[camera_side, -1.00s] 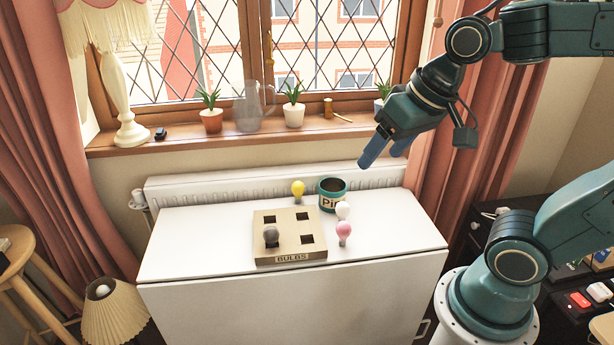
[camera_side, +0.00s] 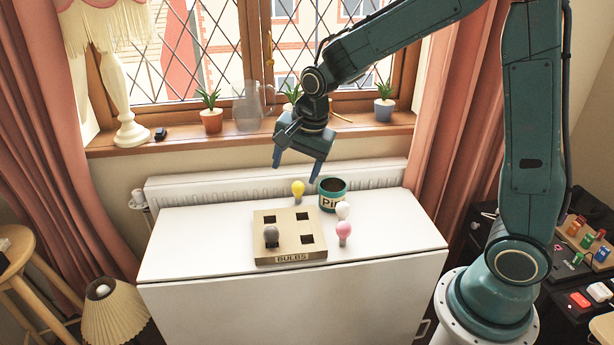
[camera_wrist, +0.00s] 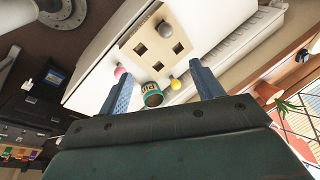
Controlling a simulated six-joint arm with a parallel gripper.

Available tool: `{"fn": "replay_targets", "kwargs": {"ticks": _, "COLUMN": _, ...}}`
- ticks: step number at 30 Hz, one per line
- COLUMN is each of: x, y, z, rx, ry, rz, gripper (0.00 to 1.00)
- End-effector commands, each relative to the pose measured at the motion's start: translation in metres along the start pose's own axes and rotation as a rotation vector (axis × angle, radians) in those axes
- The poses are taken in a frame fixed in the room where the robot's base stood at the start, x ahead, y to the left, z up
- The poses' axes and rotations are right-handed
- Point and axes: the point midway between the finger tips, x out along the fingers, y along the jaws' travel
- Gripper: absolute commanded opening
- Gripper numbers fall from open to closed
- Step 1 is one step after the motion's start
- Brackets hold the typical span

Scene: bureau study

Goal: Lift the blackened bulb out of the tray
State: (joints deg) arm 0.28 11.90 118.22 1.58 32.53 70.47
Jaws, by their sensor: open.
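The blackened bulb (camera_side: 271,235) stands in the front-left hole of the tan tray (camera_side: 290,259) marked "BULBS"; the tray's other holes look empty. In the wrist view the dark bulb (camera_wrist: 165,30) sits at the top of the tray (camera_wrist: 135,44). My gripper (camera_side: 296,174) is open and empty, pointing down, above the back of the white table and well above the tray. In the wrist view its two blue fingers (camera_wrist: 162,92) are spread apart, with the tray beyond them.
A yellow bulb (camera_side: 298,188) stands behind the tray. A green tin (camera_side: 333,203) stands at the back right. A white bulb (camera_side: 343,210) and a pink bulb (camera_side: 344,230) stand right of the tray. The white table (camera_side: 200,230) is clear at left. Potted plants line the sill.

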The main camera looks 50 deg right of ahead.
Motion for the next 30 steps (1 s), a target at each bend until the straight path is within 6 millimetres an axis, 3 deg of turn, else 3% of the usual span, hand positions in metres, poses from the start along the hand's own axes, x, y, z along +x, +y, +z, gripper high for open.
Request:
{"fn": "replay_targets", "kwargs": {"ticks": 9, "x": 0.08, "y": -0.021, "z": -0.008, "rx": 0.3, "ry": -0.001, "rz": 0.052, "gripper": 0.66}}
{"fn": "replay_targets", "kwargs": {"ticks": 15, "x": 0.115, "y": -0.026, "z": -0.01, "rx": 0.429, "ry": 0.004, "rz": 0.07, "gripper": 0.66}}
{"fn": "replay_targets", "kwargs": {"ticks": 30, "x": 0.133, "y": -0.026, "z": -0.01, "rx": 0.474, "ry": 0.006, "rz": 0.074, "gripper": 0.66}}
